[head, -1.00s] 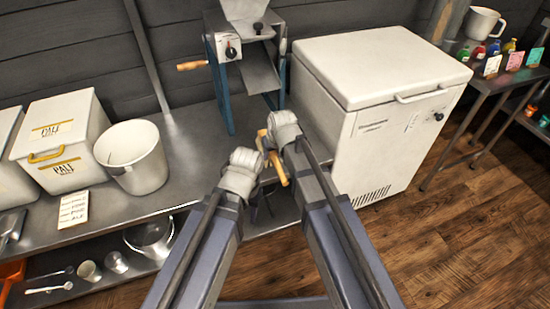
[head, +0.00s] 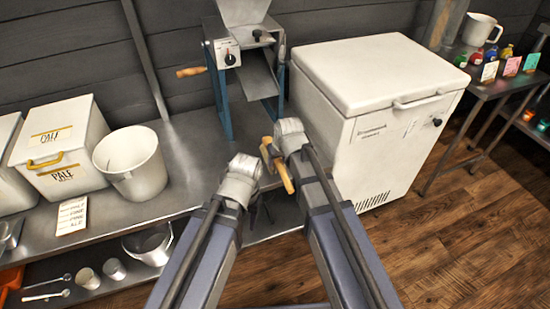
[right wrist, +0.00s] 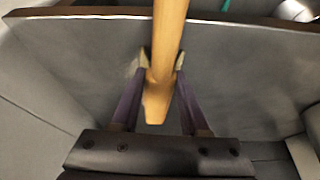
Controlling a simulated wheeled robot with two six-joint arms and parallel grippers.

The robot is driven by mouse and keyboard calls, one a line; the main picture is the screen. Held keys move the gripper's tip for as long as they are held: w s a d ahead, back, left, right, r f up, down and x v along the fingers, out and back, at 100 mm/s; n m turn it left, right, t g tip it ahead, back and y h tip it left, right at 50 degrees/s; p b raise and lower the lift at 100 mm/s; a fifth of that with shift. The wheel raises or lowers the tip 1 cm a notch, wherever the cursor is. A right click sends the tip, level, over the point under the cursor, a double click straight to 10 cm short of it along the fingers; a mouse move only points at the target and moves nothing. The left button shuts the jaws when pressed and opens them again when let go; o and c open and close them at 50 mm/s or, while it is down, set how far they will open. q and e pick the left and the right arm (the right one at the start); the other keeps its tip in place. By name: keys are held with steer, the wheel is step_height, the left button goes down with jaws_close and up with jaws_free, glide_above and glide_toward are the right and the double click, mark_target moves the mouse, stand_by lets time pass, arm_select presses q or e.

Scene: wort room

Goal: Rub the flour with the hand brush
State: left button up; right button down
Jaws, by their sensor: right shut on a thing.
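My right gripper (right wrist: 163,75) is shut on a wooden handle, which looks like the hand brush (right wrist: 168,35), in the right wrist view. In the head view the brush (head: 283,175) shows as a tan wooden piece beside my right wrist. Its bristles cannot be made out. My right gripper in the head view is mostly hidden behind its wrist. My left gripper (head: 262,205) points down near the bench's front edge; its dark fingers are partly hidden by the arm, and I cannot tell how far apart they are. I cannot make out any flour.
A mill (head: 245,75) with a wooden crank stands on the metal bench (head: 190,150). A white bucket (head: 130,165) and PALE bins (head: 60,155) stand at left. A white chest freezer (head: 385,100) stands right of the bench. Bare bench lies between bucket and mill.

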mark_target(284, 173)
steer(key=shift+s+d, duration=0.15)
steer(key=shift+s, duration=0.45)
steer(key=shift+s+d, duration=0.15)
steer(key=shift+s, duration=0.4)
steer(key=shift+s, duration=0.1)
steer(key=shift+s+d, duration=0.3)
steer(key=shift+s, duration=0.55)
steer(key=shift+s+d, duration=0.25)
steer(key=shift+s, duration=0.55)
steer(key=shift+w+d, duration=0.15)
steer(key=shift+w, duration=1.95)
steer(key=shift+w, duration=0.1)
steer(key=shift+w+a, duration=0.3)
steer(key=shift+w, duration=0.55)
steer(key=shift+w+a, duration=0.3)
steer(key=shift+w, duration=0.55)
steer(key=shift+d, duration=0.1)
